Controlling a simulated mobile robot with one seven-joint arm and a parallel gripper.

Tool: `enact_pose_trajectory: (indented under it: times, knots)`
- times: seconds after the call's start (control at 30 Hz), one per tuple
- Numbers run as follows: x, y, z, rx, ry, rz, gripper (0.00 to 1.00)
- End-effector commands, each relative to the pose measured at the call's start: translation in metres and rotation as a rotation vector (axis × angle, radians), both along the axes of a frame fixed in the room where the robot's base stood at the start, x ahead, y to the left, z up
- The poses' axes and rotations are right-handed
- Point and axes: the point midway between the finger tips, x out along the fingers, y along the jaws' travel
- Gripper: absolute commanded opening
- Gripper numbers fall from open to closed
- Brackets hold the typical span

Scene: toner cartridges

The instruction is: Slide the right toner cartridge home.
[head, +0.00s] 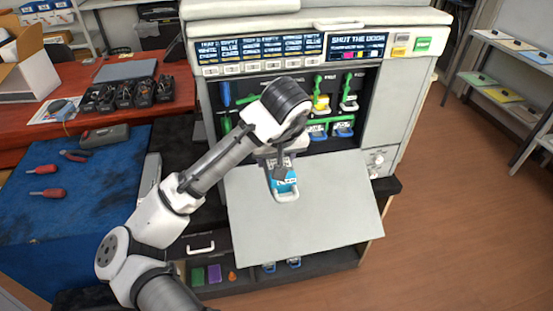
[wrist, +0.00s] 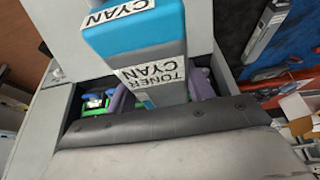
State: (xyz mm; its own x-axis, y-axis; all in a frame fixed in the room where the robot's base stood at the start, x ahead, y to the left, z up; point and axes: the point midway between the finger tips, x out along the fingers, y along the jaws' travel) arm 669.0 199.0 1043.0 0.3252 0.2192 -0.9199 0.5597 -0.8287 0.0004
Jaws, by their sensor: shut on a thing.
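My gripper (head: 279,160) is shut on a cyan toner cartridge (head: 286,181), held in front of the open printer over its lowered door. In the wrist view the same cartridge (wrist: 132,33) fills the upper middle, with black-on-white labels reading TONER CYAN. The printer's dark toner bay (head: 370,88) is behind, partly hidden by my arm. I cannot tell which slot lines up with the held cartridge.
The lowered grey door (head: 330,205) spreads below the bay. A screen (head: 358,48) reads SHUT THE DOOR. A blue mat (head: 85,190) with red-handled tools is at left. Floor at right is clear.

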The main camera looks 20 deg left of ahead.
Motion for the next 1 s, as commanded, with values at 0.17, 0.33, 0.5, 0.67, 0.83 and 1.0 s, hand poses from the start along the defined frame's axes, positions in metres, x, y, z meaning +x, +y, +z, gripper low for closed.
enact_pose_trajectory:
  times: [0.17,0.33,0.5,0.67,0.83,1.0]
  knots:
    - [0.002,0.002,0.001,0.001,-0.002,0.001,0.02]
    - [0.002,0.002,0.001,0.001,-0.002,0.001,0.02]
    - [0.002,0.002,0.001,0.001,-0.002,0.001,0.02]
    - [0.006,0.004,0.001,0.001,-0.002,0.001,0.02]
    - [0.012,0.009,0.001,0.000,-0.002,0.003,0.02]
    - [0.018,0.012,0.001,0.000,-0.001,0.000,0.02]
